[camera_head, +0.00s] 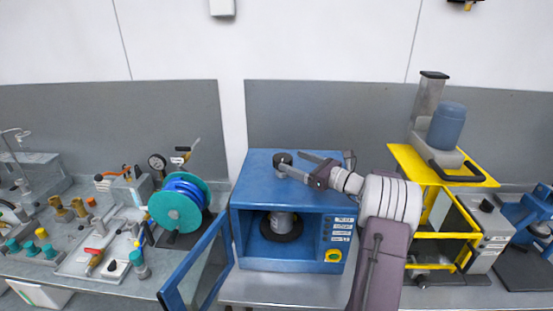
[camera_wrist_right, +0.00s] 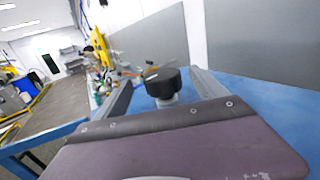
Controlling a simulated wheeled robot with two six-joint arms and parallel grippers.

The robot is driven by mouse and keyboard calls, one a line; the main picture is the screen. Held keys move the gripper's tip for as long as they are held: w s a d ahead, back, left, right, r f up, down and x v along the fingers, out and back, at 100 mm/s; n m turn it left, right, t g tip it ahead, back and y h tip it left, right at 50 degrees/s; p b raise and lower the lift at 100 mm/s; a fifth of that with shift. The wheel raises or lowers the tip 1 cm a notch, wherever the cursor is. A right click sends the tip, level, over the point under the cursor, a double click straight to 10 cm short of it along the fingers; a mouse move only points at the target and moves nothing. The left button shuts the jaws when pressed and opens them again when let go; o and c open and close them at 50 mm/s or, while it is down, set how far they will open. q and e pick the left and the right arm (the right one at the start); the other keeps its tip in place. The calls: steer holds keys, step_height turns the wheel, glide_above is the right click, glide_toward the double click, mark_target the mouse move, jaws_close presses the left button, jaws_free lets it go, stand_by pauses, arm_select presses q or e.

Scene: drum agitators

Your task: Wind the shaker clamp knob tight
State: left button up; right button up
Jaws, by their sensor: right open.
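The blue shaker (camera_head: 262,182) stands in the middle of the head view. In the right wrist view the knob (camera_wrist_right: 162,81) stands on a short grey stem. My right gripper (camera_head: 290,162) reaches in from the right, low over the shaker's top. It is open, with a finger on either side of the knob's line, and the knob shows between the fingers near their tips. I cannot tell whether either finger touches it. My left gripper is not in view.
The shaker's door (camera_head: 200,268) hangs open at the front left. A teal and blue reel (camera_head: 180,206) and several valves are on the left bench. A yellow-framed machine (camera_head: 432,170) stands close on the right.

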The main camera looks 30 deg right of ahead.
mark_target(275, 160)
steer(key=f, duration=0.1)
steer(key=w+f, duration=0.1)
steer(key=shift+a+f, duration=0.3)
steer(key=p+x, duration=0.2)
steer(key=x, duration=0.4)
steer(key=shift+d+r+p, duration=0.1)
steer(key=shift+r+p, duration=0.1)
steer(key=shift+p, duration=0.15)
steer(key=shift+w, duration=0.5)
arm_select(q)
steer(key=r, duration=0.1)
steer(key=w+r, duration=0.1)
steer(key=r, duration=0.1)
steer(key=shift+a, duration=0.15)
arm_select(e)
steer(key=shift+w+a+f, duration=0.15)
steer(key=shift+w+a, duration=0.15)
steer(key=shift+a, duration=0.05)
steer(key=c, duration=1.4)
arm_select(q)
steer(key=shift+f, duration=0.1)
arm_select(e)
steer(key=shift+o, duration=0.2)
